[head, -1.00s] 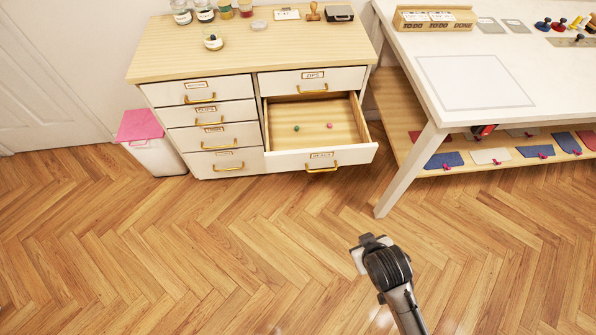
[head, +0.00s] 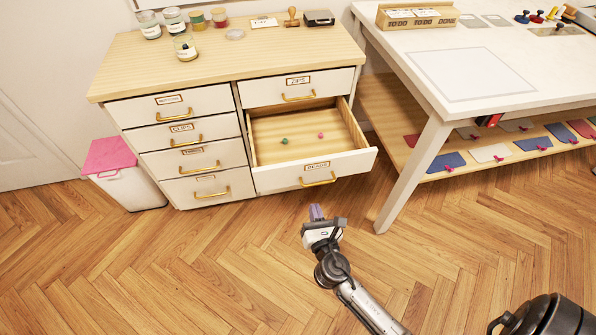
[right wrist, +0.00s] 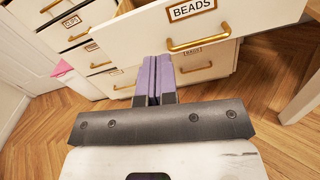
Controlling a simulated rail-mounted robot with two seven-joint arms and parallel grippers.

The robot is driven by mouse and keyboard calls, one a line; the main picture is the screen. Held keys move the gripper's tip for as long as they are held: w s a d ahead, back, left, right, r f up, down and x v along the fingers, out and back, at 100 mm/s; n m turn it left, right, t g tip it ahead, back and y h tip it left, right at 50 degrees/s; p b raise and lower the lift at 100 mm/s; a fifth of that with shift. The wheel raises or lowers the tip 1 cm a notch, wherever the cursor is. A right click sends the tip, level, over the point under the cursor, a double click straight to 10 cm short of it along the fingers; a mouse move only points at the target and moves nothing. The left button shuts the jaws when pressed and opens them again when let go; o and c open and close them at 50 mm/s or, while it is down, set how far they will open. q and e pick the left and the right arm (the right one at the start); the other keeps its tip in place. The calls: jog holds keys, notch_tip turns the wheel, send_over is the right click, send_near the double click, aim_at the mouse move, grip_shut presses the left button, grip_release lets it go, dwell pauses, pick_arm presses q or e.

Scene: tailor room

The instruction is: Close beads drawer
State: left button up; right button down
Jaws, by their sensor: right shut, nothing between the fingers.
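The beads drawer (head: 312,171) is pulled open at the lower right of the cabinet. Its white front has a label and a gold handle (head: 318,179). A green bead and a pink bead (head: 320,135) lie inside. In the right wrist view the beads drawer (right wrist: 240,20) fills the top, its "BEADS" label readable. My right gripper (head: 316,212) is in front of and below the drawer front, apart from it. Its purple fingers (right wrist: 153,80) are together and empty, pointing toward the cabinet. My left gripper is not in view.
The cabinet's other drawers (head: 182,132) look shut. A white table (head: 450,70) stands to the right, its leg (head: 408,180) close to the open drawer. A bin with a pink lid (head: 118,160) stands at the left. The wood floor (head: 200,270) before the cabinet is clear.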

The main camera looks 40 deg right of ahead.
jog(key=n, duration=0.2)
jog(key=b, duration=0.4)
send_near(301, 165)
jog(key=x, duration=0.6)
jog(key=shift+w, duration=0.3)
jog(key=shift+w+d+r, duration=0.1)
jog(key=shift+w+d, duration=0.2)
jog(key=shift+w, duration=0.15)
jog(key=shift+d, duration=0.1)
